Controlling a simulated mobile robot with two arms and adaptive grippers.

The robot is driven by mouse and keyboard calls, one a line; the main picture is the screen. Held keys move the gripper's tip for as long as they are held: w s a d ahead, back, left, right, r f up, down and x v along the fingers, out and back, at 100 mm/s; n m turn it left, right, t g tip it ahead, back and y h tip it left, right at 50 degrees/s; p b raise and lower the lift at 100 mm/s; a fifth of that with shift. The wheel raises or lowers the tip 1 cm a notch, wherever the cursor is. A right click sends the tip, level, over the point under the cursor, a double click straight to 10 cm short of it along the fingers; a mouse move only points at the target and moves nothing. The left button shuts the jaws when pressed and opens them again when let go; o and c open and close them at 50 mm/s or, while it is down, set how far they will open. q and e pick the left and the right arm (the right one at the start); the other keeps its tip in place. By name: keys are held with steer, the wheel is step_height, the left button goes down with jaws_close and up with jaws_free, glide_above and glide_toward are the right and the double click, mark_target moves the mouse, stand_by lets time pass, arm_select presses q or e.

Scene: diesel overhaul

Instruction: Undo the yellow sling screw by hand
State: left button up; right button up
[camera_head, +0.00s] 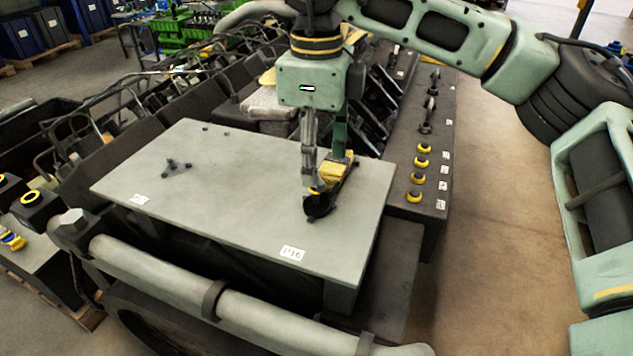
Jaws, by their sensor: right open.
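My right gripper (326,174) points down over the right part of the grey plate (235,190), its fingers open. Close under and between the fingertips is a small dark fitting (318,207) with a yellow part (315,190) on top, which looks like the yellow sling screw. The fingers hide much of it, and I cannot tell whether they touch it. A yellow block-like piece (345,160) shows beside the far finger. My left gripper is not in view.
Several yellow rings (420,162) sit in a row on the dark bench (437,120) to the right. Small dark bolts (172,166) lie at the plate's left. A thick pale pipe (160,270) runs along the front. The plate's middle is clear.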

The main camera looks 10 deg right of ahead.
steer(key=m+b, duration=0.1)
steer(key=m, duration=0.3)
steer(key=shift+f, duration=0.1)
steer(key=m+b, duration=0.2)
steer(key=m, duration=0.4)
steer(key=shift+m+b, duration=0.3)
step_height(320, 180, down, 3)
steer(key=shift+s+f+b, duration=0.1)
steer(key=shift+f+b, duration=0.1)
steer(key=shift+b, duration=1.05)
steer(key=shift+f+b, duration=0.45)
steer(key=shift+f, duration=0.3)
steer(key=shift+c, duration=0.5)
jaws_close()
